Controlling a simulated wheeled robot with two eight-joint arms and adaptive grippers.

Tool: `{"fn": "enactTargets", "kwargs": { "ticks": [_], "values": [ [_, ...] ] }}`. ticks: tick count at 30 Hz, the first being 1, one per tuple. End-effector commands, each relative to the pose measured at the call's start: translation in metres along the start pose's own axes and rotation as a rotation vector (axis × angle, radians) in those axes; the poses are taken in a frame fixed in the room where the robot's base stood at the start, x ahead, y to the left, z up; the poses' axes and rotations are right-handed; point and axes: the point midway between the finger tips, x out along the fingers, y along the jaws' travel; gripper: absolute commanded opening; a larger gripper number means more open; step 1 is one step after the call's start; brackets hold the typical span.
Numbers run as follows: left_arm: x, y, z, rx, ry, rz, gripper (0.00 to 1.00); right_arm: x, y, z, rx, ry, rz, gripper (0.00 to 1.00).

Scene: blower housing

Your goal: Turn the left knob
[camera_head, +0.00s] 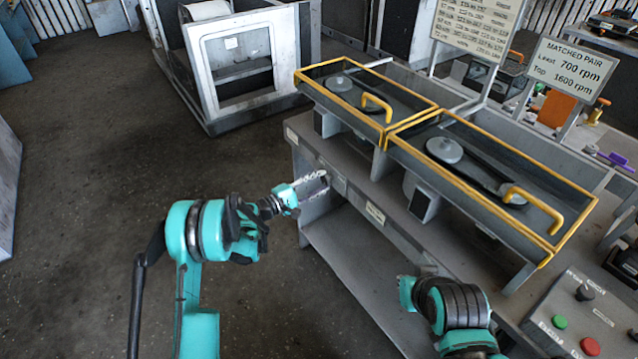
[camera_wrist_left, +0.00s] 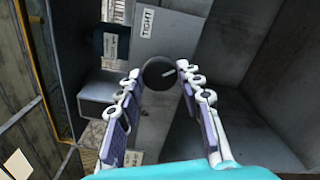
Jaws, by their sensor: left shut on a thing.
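My left gripper (camera_head: 312,182) is at the front left end of the workbench, at the height of its front rail. In the left wrist view its two fingers (camera_wrist_left: 160,88) stand on either side of a dark round knob (camera_wrist_left: 158,71) and are closed on it. The knob has a white pointer line on its face, which slants up to the right. In the head view the gripper hides the knob. A segment of my right arm shows at the bottom right, but its gripper is not visible.
The bench (camera_head: 330,262) carries two yellow-edged housings (camera_head: 365,95) with pulleys and belts. A control box (camera_head: 585,318) with green and red buttons stands at the lower right. A small label (camera_wrist_left: 147,22) is above the knob. Open floor lies left of the bench.

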Motion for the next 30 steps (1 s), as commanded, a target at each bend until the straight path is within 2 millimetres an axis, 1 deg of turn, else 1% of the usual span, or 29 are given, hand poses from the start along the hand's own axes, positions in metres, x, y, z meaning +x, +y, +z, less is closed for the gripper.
{"fn": "enactTargets", "kwargs": {
  "ticks": [6, 18, 19, 20, 21, 30],
  "values": [
    [-0.0003, -0.0003, -0.0006, -0.034, 0.002, 0.0, 0.07, 0.0001, 0.0, 0.0001, 0.0, 0.0, 0.0, 0.0],
    [-0.0003, -0.0004, -0.0007, -0.037, 0.002, -0.001, 0.07, 0.0001, 0.0, 0.0001, 0.0, 0.0, 0.0, 0.0],
    [-0.0003, -0.0004, -0.0007, -0.037, 0.002, -0.001, 0.44, 0.0001, 0.0, 0.0001, 0.0, 0.0, 0.0, 0.0],
    [-0.0003, -0.0004, -0.0006, -0.037, 0.001, -0.001, 0.52, 0.0001, 0.0, 0.0001, 0.0, 0.0, 0.0, 0.0],
    [-0.0003, -0.0004, -0.0006, -0.037, 0.001, -0.001, 0.57, 0.0001, 0.0, 0.0001, 0.0, 0.0, 0.0, 0.0],
    [-0.0013, -0.0001, -0.0004, -0.037, 0.001, 0.0, 0.57, 0.0, 0.0, 0.0, 0.0, 0.0, 0.0, 0.0]
  ]
}}
